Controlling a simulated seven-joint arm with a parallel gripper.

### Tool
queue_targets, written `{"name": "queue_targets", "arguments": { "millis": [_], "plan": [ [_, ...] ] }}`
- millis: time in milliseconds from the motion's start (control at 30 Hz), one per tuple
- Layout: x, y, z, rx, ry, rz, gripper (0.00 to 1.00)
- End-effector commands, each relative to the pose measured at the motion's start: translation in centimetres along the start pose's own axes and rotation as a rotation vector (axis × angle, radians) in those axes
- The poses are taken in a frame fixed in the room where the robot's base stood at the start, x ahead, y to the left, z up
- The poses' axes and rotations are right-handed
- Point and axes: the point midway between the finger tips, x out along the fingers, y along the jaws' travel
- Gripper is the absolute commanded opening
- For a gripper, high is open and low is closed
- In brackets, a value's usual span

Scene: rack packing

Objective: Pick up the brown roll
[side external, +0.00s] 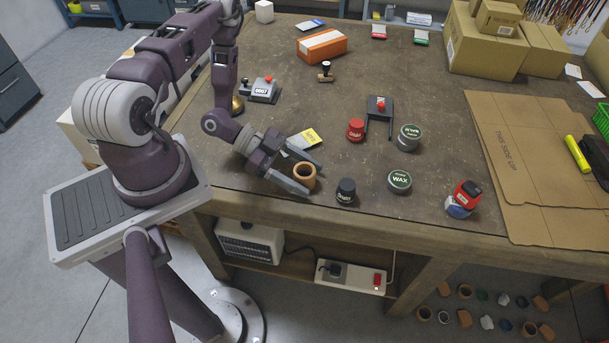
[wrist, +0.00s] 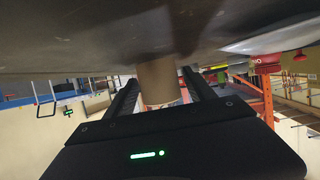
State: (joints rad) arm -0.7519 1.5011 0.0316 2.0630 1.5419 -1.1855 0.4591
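The brown roll (side external: 304,172) is a short tan tube standing upright on the workbench near its front edge. My gripper (side external: 311,175) reaches in low from the left, with one finger on the near side of the roll and one on the far side. In the wrist view the roll (wrist: 158,80) stands between the two finger ends (wrist: 160,78), with a narrow gap visible on each side. My gripper looks open around it. Whether either finger touches the roll is hard to tell.
A dark-lidded jar (side external: 346,190) stands close to the right of the roll. A yellow-and-white packet (side external: 306,139) lies just behind the fingers. A green wax tin (side external: 400,181), a red jar (side external: 355,129) and a grey tin (side external: 409,137) stand further right. The bench's front edge (side external: 330,211) is close by.

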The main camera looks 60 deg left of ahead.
Motion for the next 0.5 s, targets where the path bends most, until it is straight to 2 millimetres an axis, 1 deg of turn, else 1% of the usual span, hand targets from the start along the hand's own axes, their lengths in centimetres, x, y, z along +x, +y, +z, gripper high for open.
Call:
{"name": "queue_targets", "arguments": {
  "millis": [33,167,200,267,500],
  "plan": [
    [-0.01,-0.01,0.0,0.0,0.0,0.0,0.51],
    [-0.02,-0.01,-0.01,0.0,0.0,0.0,0.25],
    [-0.03,-0.01,-0.01,0.0,0.0,0.0,0.17],
    [-0.03,-0.01,-0.01,0.0,0.0,0.0,0.06],
    [-0.12,-0.04,-0.22,0.001,0.0,0.0,0.06]
  ]
}}
